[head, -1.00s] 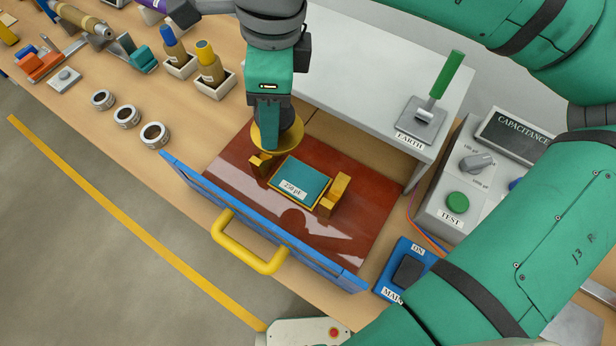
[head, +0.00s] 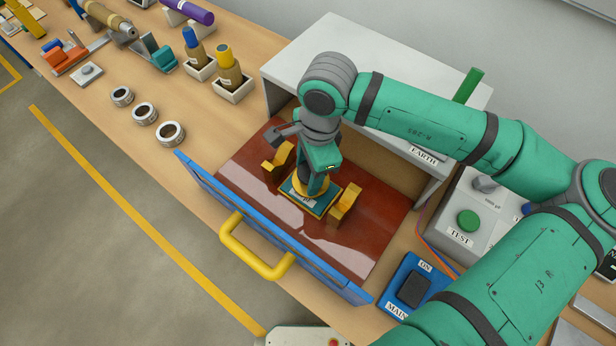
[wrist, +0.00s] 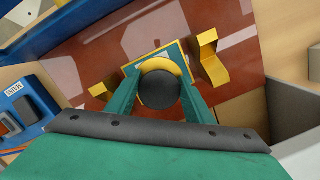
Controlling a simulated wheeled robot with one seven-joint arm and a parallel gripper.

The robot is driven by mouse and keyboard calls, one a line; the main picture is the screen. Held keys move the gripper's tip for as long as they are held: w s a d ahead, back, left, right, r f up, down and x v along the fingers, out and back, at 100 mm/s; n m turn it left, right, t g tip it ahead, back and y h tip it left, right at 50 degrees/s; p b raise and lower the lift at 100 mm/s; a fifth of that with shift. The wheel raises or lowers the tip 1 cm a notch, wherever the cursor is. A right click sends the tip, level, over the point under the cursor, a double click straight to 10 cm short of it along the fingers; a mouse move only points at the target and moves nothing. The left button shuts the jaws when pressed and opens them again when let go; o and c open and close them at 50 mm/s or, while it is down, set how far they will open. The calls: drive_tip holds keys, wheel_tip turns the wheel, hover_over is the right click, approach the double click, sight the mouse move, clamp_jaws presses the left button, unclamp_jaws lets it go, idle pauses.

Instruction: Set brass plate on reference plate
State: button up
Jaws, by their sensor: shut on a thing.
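My gripper (head: 318,184) is shut on the black knob (wrist: 158,90) of the round brass plate. Its two green fingers sit on either side of the knob in the wrist view. The brass plate (wrist: 166,66) shows as a yellow crescent past the knob; its edge also shows in the head view (head: 327,186). It is directly over the teal square reference plate (head: 322,208), which lies in the drawer with a brass rim and a label. The gripper hides much of both plates, and I cannot tell whether they touch.
Two brass brackets (head: 279,161) (head: 345,203) stand on either side of the reference plate. The open drawer (head: 350,250) has a reddish-brown floor and a blue front with a yellow handle (head: 255,250). A white raised shelf (head: 330,45) stands behind, with the TEST box (head: 485,215) at right.

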sight(309, 174)
wheel_tip(309, 174, down, 4)
drive_tip(key=shift+w+r, duration=0.1)
drive_tip(key=shift+r, duration=0.15)
drive_tip(key=shift+s, duration=0.2)
drive_tip(key=shift+f, duration=0.1)
drive_tip(key=o, duration=1.4)
drive_tip(key=r, duration=0.4)
drive_tip(key=d+r, duration=0.1)
drive_tip(key=r, duration=0.7)
drive_tip(key=shift+w+d+r, duration=0.1)
drive_tip(key=shift+w+d, duration=0.05)
drive_tip(key=shift+w, duration=0.15)
